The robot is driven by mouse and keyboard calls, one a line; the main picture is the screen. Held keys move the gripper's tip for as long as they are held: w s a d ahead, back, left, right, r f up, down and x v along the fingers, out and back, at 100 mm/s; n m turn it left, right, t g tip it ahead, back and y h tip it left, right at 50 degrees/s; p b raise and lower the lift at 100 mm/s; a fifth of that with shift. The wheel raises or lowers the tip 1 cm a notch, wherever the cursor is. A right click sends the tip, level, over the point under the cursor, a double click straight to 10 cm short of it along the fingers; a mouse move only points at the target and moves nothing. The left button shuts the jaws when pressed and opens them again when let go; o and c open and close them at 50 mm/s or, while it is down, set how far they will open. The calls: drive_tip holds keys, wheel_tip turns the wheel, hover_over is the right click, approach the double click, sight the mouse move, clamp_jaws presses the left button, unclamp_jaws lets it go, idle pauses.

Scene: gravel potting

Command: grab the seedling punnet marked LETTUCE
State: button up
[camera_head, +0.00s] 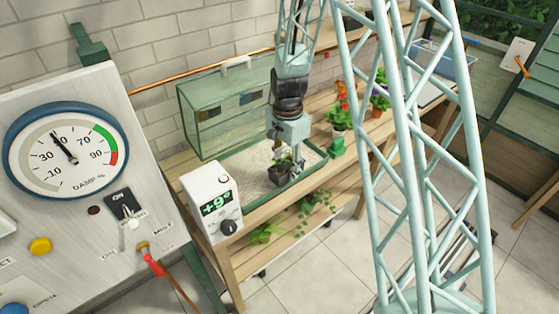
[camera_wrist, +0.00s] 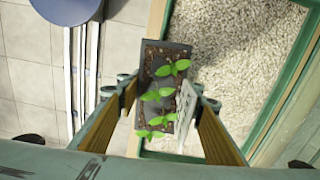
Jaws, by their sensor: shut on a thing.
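A dark seedling punnet (camera_wrist: 150,105) with brown soil and small green seedlings sits between the fingers of my gripper (camera_wrist: 163,98) in the wrist view. The fingers are shut on it from both sides. A pale label (camera_wrist: 188,108) stands at its right side, and its lettering cannot be read from this angle. In the head view the punnet (camera_head: 279,174) shows small and dark below my gripper (camera_head: 285,152), at the gravel tray (camera_head: 240,197). I cannot tell whether the punnet touches the gravel.
The gravel (camera_wrist: 228,50) fills the green-edged tray on a wooden bench. A glass cover (camera_head: 222,108) stands behind it. A white readout box (camera_head: 209,202) is at the front left. A flowering pot (camera_head: 340,118) and a small green pot (camera_head: 337,146) are to the right.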

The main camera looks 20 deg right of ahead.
drive_tip(key=shift+s+d+r, duration=0.1)
drive_tip(key=shift+s+d, duration=0.05)
drive_tip(key=shift+s, duration=0.75)
drive_tip(key=shift+s+d+r, duration=0.1)
drive_tip(key=shift+s+d, duration=0.1)
drive_tip(key=shift+s, duration=0.65)
drive_tip(key=shift+s+d+r, duration=0.1)
drive_tip(key=shift+s+d, duration=0.05)
drive_tip(key=shift+s, duration=0.75)
drive_tip(key=shift+w, duration=0.15)
